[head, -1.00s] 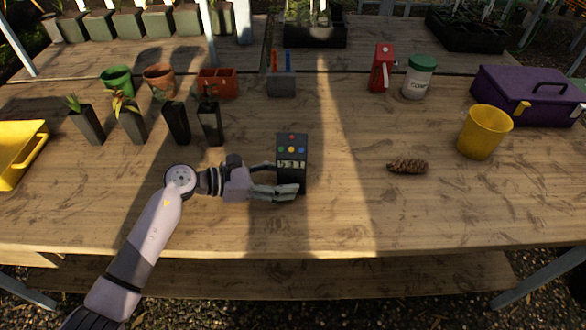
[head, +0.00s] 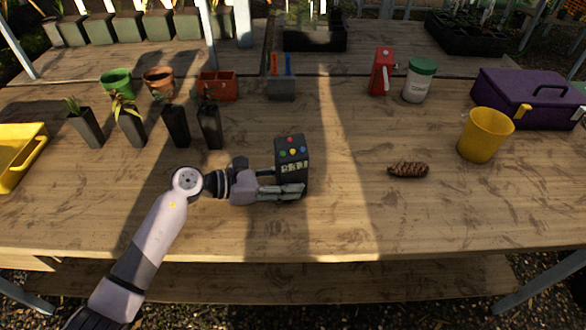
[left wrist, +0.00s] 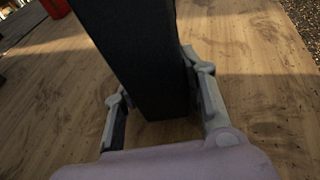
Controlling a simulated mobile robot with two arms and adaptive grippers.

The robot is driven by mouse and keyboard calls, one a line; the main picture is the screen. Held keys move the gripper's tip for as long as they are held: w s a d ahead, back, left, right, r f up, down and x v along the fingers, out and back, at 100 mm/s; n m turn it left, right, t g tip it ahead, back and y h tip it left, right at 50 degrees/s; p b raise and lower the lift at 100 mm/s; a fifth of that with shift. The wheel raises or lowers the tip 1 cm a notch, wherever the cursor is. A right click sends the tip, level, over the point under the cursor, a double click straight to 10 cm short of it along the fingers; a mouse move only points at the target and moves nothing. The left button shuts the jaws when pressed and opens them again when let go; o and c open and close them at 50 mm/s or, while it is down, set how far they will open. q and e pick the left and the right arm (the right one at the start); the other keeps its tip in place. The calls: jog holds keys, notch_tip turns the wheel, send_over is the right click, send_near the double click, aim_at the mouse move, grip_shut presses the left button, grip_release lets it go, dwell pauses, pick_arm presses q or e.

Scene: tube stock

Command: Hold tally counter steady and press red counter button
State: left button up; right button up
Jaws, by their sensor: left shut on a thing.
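The tally counter (head: 291,155) is a dark upright box near the middle of the bench. Its face carries several coloured buttons, one of them a red button (head: 292,140), above a row of digits that I cannot read surely. My left gripper (head: 285,188) is shut on the lower part of the counter from the left. In the left wrist view the counter's dark side (left wrist: 135,50) stands between the two fingers of the gripper (left wrist: 160,110). My right gripper is not in view.
Several dark seedling pots (head: 175,122) stand to the left, with a yellow tray (head: 38,150) at the edge. A pine cone (head: 408,170), a yellow cup (head: 480,138) and a purple toolbox (head: 500,95) are to the right. The bench front (head: 360,225) is clear.

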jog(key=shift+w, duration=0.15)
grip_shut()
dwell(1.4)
